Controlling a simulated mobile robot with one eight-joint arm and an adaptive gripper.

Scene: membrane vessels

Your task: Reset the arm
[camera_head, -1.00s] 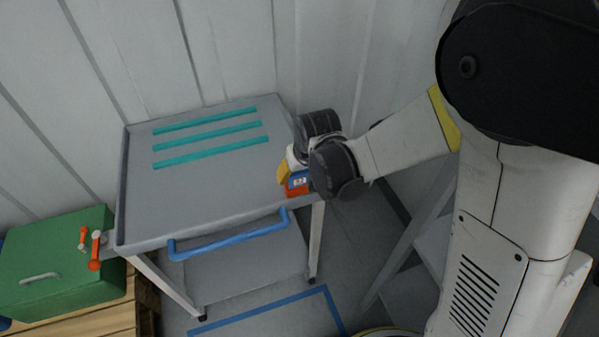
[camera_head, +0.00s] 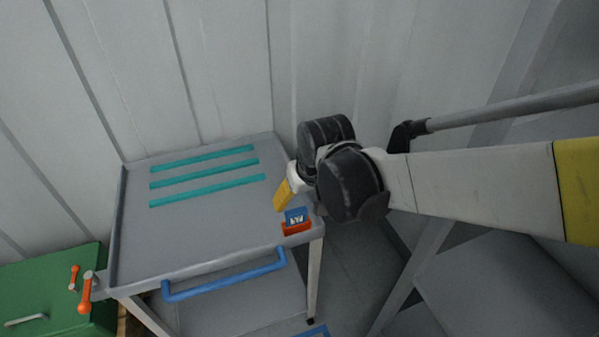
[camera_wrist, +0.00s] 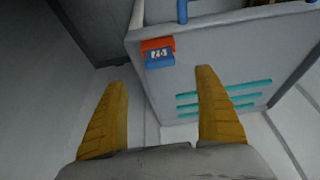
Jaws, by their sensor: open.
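My gripper (camera_wrist: 160,110) is open and empty in the wrist view, with its two yellow fingers spread wide. In the head view my gripper (camera_head: 282,195) is partly hidden by my wrist, and a yellow finger shows above the near right corner of the grey cart (camera_head: 215,225). The cart also fills the upper right of the wrist view (camera_wrist: 225,55). My arm reaches in from the right in the head view.
A small blue and red block with a label (camera_head: 296,221) is at the cart's near right corner. Teal strips (camera_head: 205,175) lie on the cart top. A blue handle (camera_head: 225,277) runs along its front. A green box (camera_head: 45,300) with orange levers stands left. A ribbed wall rises behind.

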